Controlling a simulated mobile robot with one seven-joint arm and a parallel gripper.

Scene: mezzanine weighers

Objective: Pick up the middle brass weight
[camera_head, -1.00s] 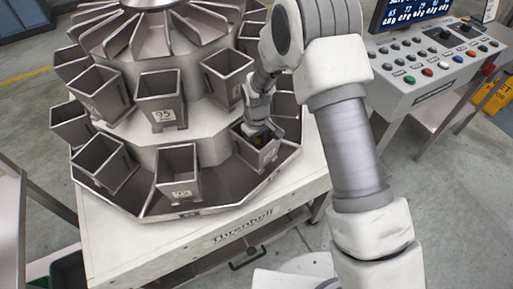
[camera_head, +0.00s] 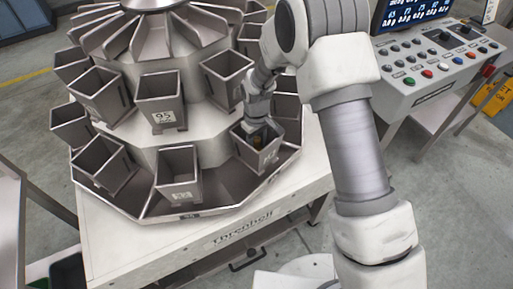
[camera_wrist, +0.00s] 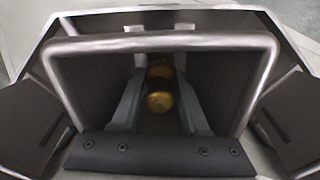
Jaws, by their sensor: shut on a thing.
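One brass weight (camera_wrist: 160,98) shows in the wrist view, a small golden rounded piece with a narrower part behind it. It is deep inside a grey metal bucket (camera_head: 265,158) on the lower right tier of the weigher. My gripper (camera_wrist: 160,88) reaches down into this bucket, with one grey finger on each side of the weight, and is shut on it. In the head view only a small brownish-gold patch shows at the bucket's mouth. The bucket walls and my wrist hide the rest. I cannot tell whether the weight touches the bucket floor.
The bucket's metal rim (camera_wrist: 160,42) surrounds my gripper closely. Other open buckets, such as one at the lower front (camera_head: 178,178) and one above it (camera_head: 160,103), stand around the weigher. A control console (camera_head: 435,70) is at the right. A white table (camera_head: 240,225) bears the weigher.

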